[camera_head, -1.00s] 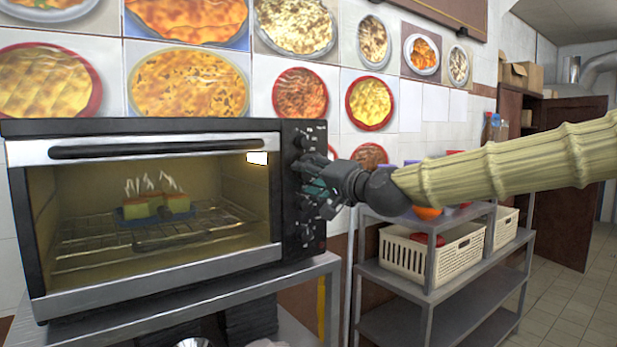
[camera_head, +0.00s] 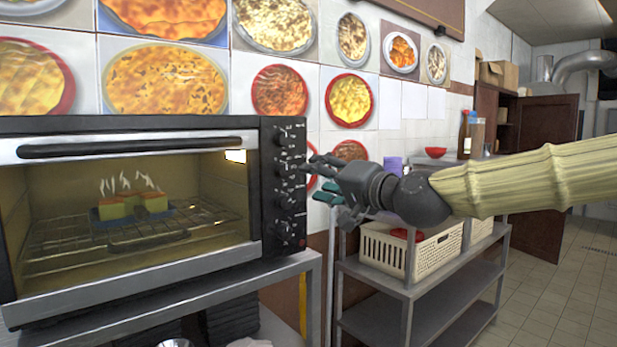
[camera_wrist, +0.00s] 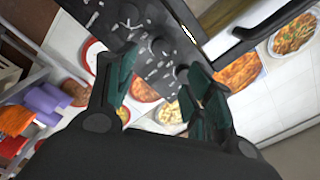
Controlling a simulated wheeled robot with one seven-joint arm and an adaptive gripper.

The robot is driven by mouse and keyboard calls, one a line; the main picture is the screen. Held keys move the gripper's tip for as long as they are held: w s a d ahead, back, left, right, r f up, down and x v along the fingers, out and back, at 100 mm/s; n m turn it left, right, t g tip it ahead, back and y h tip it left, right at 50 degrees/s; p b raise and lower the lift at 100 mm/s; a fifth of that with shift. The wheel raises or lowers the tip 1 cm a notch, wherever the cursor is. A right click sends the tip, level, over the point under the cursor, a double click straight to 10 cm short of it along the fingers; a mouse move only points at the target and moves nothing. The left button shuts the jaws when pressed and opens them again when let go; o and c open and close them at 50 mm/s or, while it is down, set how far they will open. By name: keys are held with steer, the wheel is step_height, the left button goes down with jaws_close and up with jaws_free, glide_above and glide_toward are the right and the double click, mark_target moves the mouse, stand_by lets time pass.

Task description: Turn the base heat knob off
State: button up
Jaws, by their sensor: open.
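A black toaster oven (camera_head: 130,127) stands at the left with its glass door shut and light glowing inside. Its control panel (camera_head: 296,150) runs down the right side with a column of dark knobs, including an upper knob (camera_head: 281,138) and a lower knob (camera_head: 284,229). The labels are too small to read, so I cannot tell which is the base heat knob. My gripper (camera_head: 322,180) is open and empty, just right of the panel. In the wrist view, the panel with knobs (camera_wrist: 160,47) lies beyond the parted fingers (camera_wrist: 160,82). No knob is between them.
The oven rests on a metal table (camera_head: 292,267). A grey shelf rack (camera_head: 400,290) with a cream basket (camera_head: 385,254) stands to the right, beneath my arm. Pizza pictures cover the wall behind. Open floor (camera_head: 540,300) lies at the far right.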

steer(key=shift+v, duration=0.85)
step_height(320, 180, down, 16)
steer(key=w+a+g+h, duration=0.1)
steer(key=w+g+h, duration=0.1)
steer(key=s+d+f+g+h, duration=0.1)
steer(key=s+f+g, duration=0.15)
steer(key=f, duration=0.95)
steer(key=s+d+f+g+h, duration=0.1)
steer(key=s+f, duration=0.2)
steer(key=f, duration=1)
steer(key=s+d+f+g+h, duration=0.1)
steer(key=s+f+g+h, duration=0.15)
steer(key=f, duration=0.95)
steer(key=s+d+f+n+g, duration=0.1)
steer(key=s+d+f, duration=0.1)
steer(key=s+f, duration=0.8)
steer(key=s+d+f+n+g+h, duration=0.1)
steer(key=s+d+f+g, duration=0.1)
steer(key=s+f, duration=0.3)
steer(key=s+d+f+n+g+h, duration=0.1)
steer(key=s+d+f, duration=0.4)
steer(key=s, duration=0.7)
steer(key=s+d+f+n+g+h, duration=0.1)
steer(key=s+d+f+g+h, duration=0.1)
steer(key=s+f, duration=0.5)
steer(key=shift+s+d+f+g, duration=0.25)
steer(key=shift+s+d+g, duration=0.05)
steer(key=shift+s+d, duration=0.55)
